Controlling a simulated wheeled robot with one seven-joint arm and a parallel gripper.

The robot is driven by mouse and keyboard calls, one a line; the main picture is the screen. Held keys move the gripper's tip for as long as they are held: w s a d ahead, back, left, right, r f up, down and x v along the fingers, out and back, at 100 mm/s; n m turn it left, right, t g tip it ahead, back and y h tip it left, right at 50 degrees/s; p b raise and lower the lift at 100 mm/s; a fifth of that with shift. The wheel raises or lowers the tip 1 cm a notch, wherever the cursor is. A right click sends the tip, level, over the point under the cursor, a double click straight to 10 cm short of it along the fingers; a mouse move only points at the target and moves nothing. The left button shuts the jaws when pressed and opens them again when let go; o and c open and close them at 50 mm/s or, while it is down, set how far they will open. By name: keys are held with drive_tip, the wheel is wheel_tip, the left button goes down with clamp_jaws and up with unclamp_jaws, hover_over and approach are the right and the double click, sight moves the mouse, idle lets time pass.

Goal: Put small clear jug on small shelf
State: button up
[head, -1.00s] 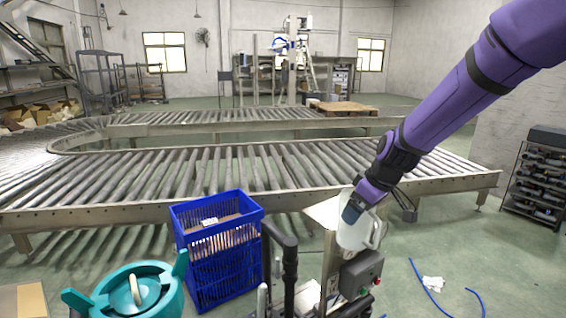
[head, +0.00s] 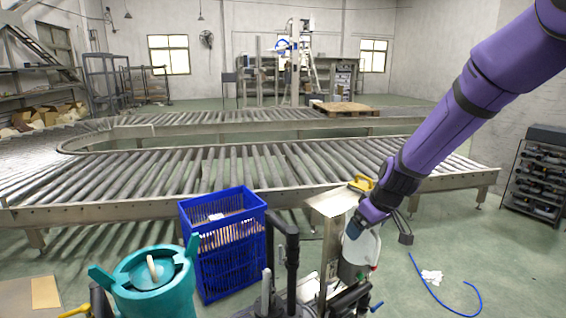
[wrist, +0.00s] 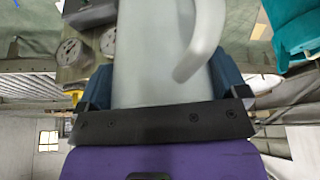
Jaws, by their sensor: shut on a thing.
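The small clear jug (head: 362,250) is a whitish, cloudy vessel with a loop handle. In the wrist view the jug (wrist: 155,55) fills the middle, with its handle on the right side. My gripper (wrist: 165,90) is shut on the jug, one blue finger on each side of the body. In the head view my gripper (head: 357,222) is at the jug's upper part, beside a metal stand with a flat top (head: 330,203). I cannot tell whether that stand is the small shelf. The jug's base is partly hidden behind dark parts in the head view.
A blue crate (head: 222,250) and a teal pot (head: 155,280) stand to the left. A roller conveyor (head: 260,170) runs behind. A dark rack (head: 538,175) stands at the far right.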

drive_tip(key=d+f+m+h, duration=0.1)
drive_tip(key=d+f+m, duration=0.1)
drive_tip(key=f, duration=0.4)
drive_tip(key=d+f+m, duration=0.2)
drive_tip(key=d+f, duration=0.2)
drive_tip(key=f, duration=0.2)
drive_tip(key=d+f+m+t+h, duration=0.1)
drive_tip(key=d+f+m, duration=0.1)
drive_tip(key=f, duration=0.5)
drive_tip(key=shift+s+d+m+h, duration=0.15)
drive_tip(key=shift+d+m+h, duration=0.15)
drive_tip(key=shift+d, duration=0.1)
